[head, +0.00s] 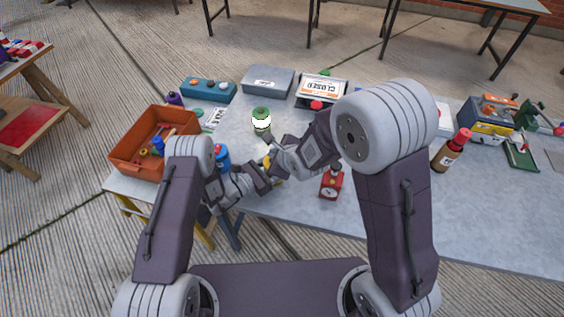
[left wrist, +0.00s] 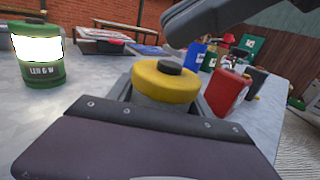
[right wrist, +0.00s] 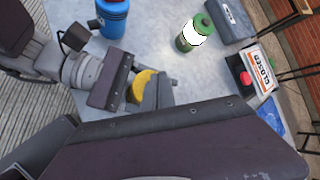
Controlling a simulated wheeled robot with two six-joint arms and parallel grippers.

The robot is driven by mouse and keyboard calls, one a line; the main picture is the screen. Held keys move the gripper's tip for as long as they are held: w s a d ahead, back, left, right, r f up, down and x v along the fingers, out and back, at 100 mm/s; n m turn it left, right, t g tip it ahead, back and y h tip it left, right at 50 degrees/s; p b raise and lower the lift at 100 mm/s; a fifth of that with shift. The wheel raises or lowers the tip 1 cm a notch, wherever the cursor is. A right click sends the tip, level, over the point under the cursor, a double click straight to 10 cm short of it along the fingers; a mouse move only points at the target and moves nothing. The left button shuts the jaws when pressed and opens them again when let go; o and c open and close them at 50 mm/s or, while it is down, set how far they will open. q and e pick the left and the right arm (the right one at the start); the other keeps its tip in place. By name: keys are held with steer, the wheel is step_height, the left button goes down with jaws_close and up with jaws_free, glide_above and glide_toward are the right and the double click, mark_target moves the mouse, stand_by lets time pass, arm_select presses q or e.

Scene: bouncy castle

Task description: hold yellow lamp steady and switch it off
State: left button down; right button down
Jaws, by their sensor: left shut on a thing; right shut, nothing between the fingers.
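The yellow lamp (left wrist: 165,84) has a yellow cap with a dark button (left wrist: 170,68) on top. The part below the cap shows no bright glow, though most of it is hidden. My left gripper (head: 266,176) is shut around the lamp and holds it upright at the table's near edge. My right gripper (head: 269,146) is shut and empty. In the left wrist view its dark tip (left wrist: 180,32) is just above the button, with a small gap seen. The yellow cap also shows in the right wrist view (right wrist: 143,82), partly hidden by the grippers.
A lit green lantern (head: 262,122) stands behind the grippers. A blue bottle (head: 222,157) and an orange bin (head: 128,152) are to the left.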

step_height(320, 180, up, 6)
steer(key=shift+f, duration=0.1)
stand_by(0.4)
arm_select(q)
steer(key=shift+c, duration=1.8)
jaws_free()
